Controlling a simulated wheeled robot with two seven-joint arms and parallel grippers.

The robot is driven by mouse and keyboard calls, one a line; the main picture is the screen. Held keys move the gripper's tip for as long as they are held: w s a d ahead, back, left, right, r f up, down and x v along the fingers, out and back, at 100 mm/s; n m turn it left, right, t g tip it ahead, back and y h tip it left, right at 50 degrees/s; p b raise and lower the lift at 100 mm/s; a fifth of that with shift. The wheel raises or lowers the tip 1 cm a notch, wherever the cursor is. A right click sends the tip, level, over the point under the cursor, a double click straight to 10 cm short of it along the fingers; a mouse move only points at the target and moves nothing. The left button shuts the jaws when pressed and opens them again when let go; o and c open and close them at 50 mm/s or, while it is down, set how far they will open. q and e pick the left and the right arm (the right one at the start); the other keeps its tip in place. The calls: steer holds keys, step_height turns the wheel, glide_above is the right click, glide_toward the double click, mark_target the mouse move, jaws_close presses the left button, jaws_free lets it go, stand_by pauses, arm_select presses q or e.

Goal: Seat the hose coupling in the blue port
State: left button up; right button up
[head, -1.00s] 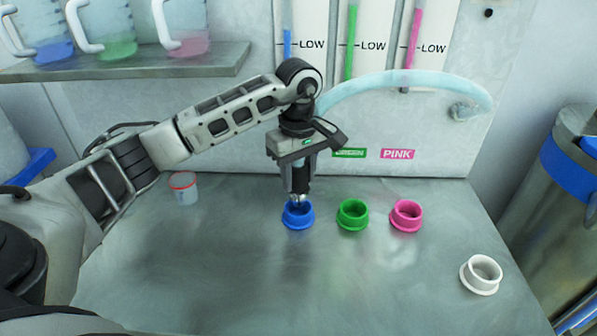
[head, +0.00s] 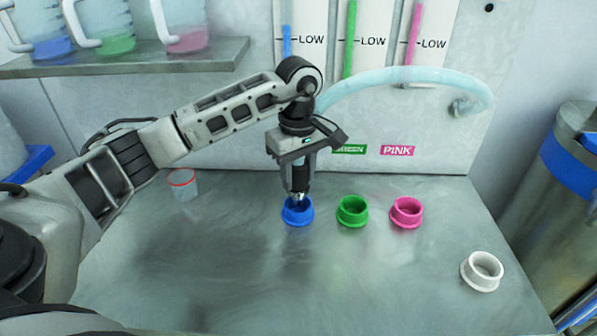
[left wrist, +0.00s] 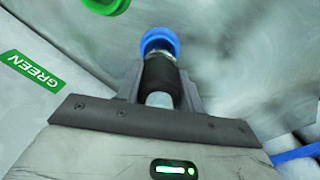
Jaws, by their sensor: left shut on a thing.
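The blue port (head: 298,216) is a short open ring on the metal table, leftmost of three coloured ports. My left gripper (head: 299,183) is directly above it, pointing down and shut on the dark hose coupling (left wrist: 160,80). The coupling is roughly upright, and its silver lower end is at the mouth of the blue port, which also shows in the left wrist view (left wrist: 160,36). How deep the end sits is hidden by the ring and gripper. The pale blue hose (head: 400,77) arches from behind the gripper to a wall fitting. My right gripper is out of view.
The green port (head: 352,217) and pink port (head: 406,217) stand close to the right. A white ring (head: 482,278) lies at the table's right front. A clear cup with a red rim (head: 184,190) stands at the left. The table's front middle is clear.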

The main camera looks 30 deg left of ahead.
mark_target(299, 187)
arm_select(q)
steer(key=shift+f, duration=0.2)
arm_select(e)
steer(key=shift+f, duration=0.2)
arm_select(q)
steer(key=shift+f+b, duration=0.45)
steer(key=shift+b, duration=0.1)
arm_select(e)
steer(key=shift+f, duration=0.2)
arm_select(q)
steer(key=shift+f, duration=0.1)
steer(key=shift+f+b, duration=0.9)
steer(key=shift+f, duration=0.15)
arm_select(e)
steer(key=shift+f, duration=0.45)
arm_select(q)
steer(key=o, duration=1.3)
steer(key=shift+c, duration=0.2)
